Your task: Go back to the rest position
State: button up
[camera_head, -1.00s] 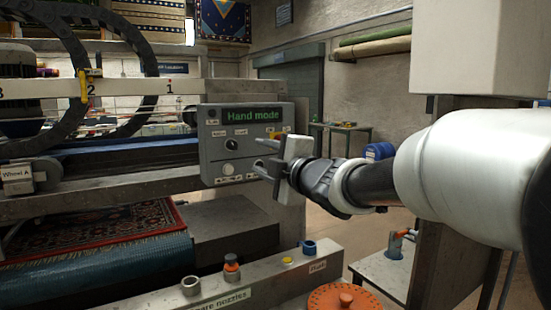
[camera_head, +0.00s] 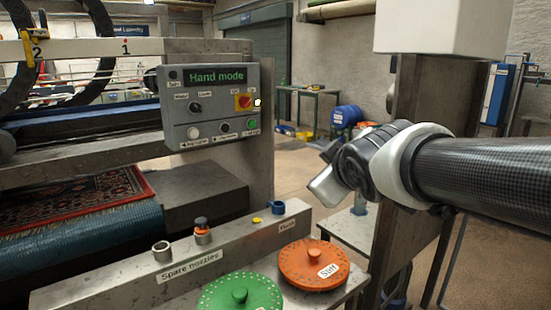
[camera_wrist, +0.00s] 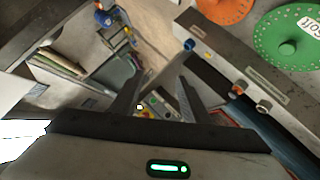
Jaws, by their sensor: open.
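My gripper (camera_head: 325,188) hangs in the air to the right of the grey control panel (camera_head: 212,128), clear of it and pointing down and left. Nothing shows between its fingers. In the wrist view my gripper's two dark fingers (camera_wrist: 156,98) stand apart. The panel (camera_wrist: 160,103) shows between and beyond them, partly hidden. The panel's display (camera_head: 216,76) reads "Hand mode" in green. My arm reaches in from the right edge of the head view.
A spare-nozzle rail (camera_head: 190,258) runs in front, with an orange disc (camera_head: 313,264) marked "Stiff" and a green disc (camera_head: 240,294) beside it. A grey post (camera_head: 415,160) stands behind my arm. A patterned rug (camera_head: 75,197) lies at left. Open floor shows beyond.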

jog(key=s+d+f+m+g, duration=0.2)
jog(key=s+f+m+g, duration=0.4)
jog(key=s, duration=0.5)
jog(key=s+d+f+m+g, duration=0.1)
jog(key=s+d+f+m, duration=0.15)
jog(key=s+f, duration=0.7)
notch_tip(320, 180, up, 28)
jog(key=s+p, duration=0.1)
jog(key=p, duration=2.5)
jog(key=shift+s+a+f+m+h, duration=0.2)
jog(key=shift+s+a+m+h, duration=0.1)
jog(key=shift+s+a+m, duration=0.1)
jog(key=shift+c, duration=1.2)
jog(key=shift+a+f, duration=0.1)
jog(key=shift+c, duration=0.2)
